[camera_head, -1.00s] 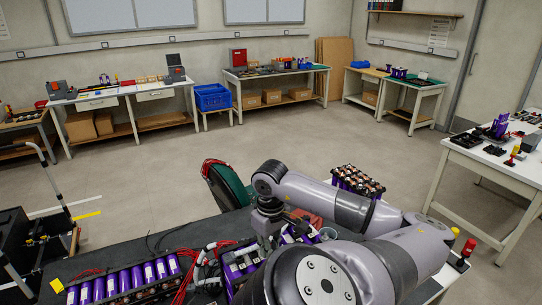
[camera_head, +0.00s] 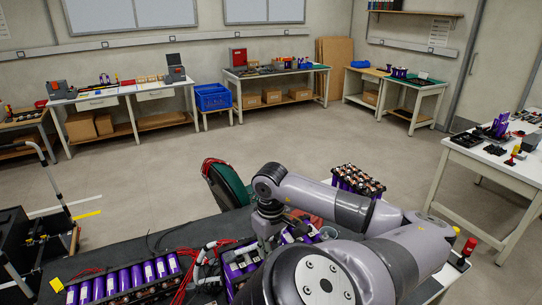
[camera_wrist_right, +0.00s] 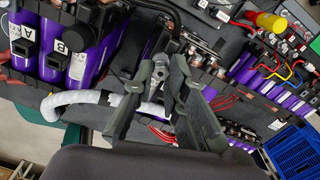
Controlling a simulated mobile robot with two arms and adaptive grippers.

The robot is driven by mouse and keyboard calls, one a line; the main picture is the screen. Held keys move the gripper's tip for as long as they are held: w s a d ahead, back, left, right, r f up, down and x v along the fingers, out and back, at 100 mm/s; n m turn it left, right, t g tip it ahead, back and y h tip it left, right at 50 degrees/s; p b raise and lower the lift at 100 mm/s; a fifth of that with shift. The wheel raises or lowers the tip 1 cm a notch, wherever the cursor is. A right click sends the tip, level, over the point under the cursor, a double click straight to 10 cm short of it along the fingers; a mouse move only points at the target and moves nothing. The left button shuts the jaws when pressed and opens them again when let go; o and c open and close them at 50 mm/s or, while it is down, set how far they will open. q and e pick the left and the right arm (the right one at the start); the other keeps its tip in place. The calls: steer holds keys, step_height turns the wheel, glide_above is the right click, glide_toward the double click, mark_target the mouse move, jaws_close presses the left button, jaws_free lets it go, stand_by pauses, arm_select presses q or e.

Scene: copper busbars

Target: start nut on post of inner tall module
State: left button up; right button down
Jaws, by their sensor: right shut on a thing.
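My right gripper (camera_wrist_right: 165,100) is shut on a small grey metal piece near its fingertips in the right wrist view; it looks like the nut, but its shape is mostly hidden by the fingers. In the head view my right gripper (camera_head: 268,232) points down at the bench, beside purple modules (camera_head: 238,268). In the wrist view, tall purple modules labelled A (camera_wrist_right: 28,35) and B (camera_wrist_right: 80,40) stand to the left of the fingers. I cannot tell which is the inner tall module, and its post is not clear. My left gripper is not in view.
A row of purple cells (camera_head: 125,278) lies at the bench's left front. A white sleeved cable (camera_wrist_right: 85,98) and red wires (camera_wrist_right: 160,132) run near the fingers. A yellow-capped red tool (camera_wrist_right: 268,22) and a blue crate (camera_wrist_right: 298,152) are at the right.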

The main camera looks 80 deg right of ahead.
steer(key=shift+r+m+p, duration=0.1)
steer(key=shift+m+p, duration=0.35)
steer(key=shift+m, duration=0.55)
steer(key=m+p, duration=0.1)
steer(key=m, duration=0.2)
steer(key=shift+m, duration=0.3)
steer(key=shift+f+m, duration=0.2)
steer(key=shift+m, duration=0.2)
steer(key=shift+a, duration=0.1)
steer(key=shift+s+m+p, duration=0.1)
steer(key=shift+m+p, duration=0.5)
steer(key=shift+m, duration=0.3)
steer(key=m+p, duration=0.1)
steer(key=m, duration=0.2)
steer(key=shift+f+m, duration=0.1)
steer(key=shift+m, duration=0.2)
steer(key=shift+f+m, duration=0.1)
steer(key=shift+m, duration=0.4)
